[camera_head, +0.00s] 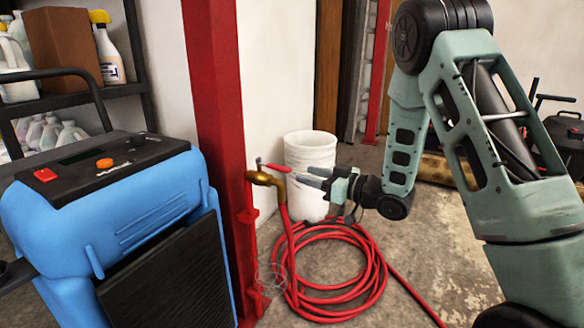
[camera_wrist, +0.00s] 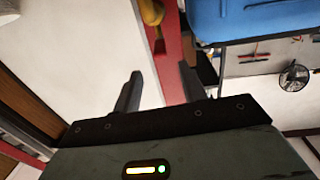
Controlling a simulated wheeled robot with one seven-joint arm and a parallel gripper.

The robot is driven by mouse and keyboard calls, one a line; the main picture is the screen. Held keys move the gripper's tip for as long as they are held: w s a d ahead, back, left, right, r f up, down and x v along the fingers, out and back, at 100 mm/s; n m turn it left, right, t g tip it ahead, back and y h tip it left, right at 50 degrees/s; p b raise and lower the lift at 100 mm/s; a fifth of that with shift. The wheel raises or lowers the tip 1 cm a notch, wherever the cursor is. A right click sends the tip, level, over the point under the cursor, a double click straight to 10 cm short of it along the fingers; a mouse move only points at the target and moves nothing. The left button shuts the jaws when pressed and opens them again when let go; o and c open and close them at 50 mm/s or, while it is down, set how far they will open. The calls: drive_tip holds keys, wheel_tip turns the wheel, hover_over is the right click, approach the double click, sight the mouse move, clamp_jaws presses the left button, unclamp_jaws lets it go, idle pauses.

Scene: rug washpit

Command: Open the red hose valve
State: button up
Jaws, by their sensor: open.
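The red hose valve is a brass tap (camera_head: 264,179) with a red lever handle (camera_head: 274,168), mounted on the red post, in the middle of the head view. The red hose (camera_head: 291,240) runs down from its outlet. My gripper (camera_head: 312,177) is just right of the valve, its fingers pointing left toward it, apart from the handle. In the wrist view my gripper (camera_wrist: 160,75) shows two spread fingers with nothing between them. A brass-coloured part (camera_wrist: 151,12), apparently the tap, is cut off at the top edge there; the handle is not clearly visible.
A red post (camera_head: 218,130) stands left of the valve. A blue machine (camera_head: 120,215) fills the lower left. A white bucket (camera_head: 310,150) stands behind my gripper. Hose coils (camera_head: 345,307) lie on the floor below. Shelves with bottles (camera_head: 108,55) are at upper left.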

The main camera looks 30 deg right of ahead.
drive_tip(key=v, duration=0.7)
drive_tip(key=shift+p, duration=0.35)
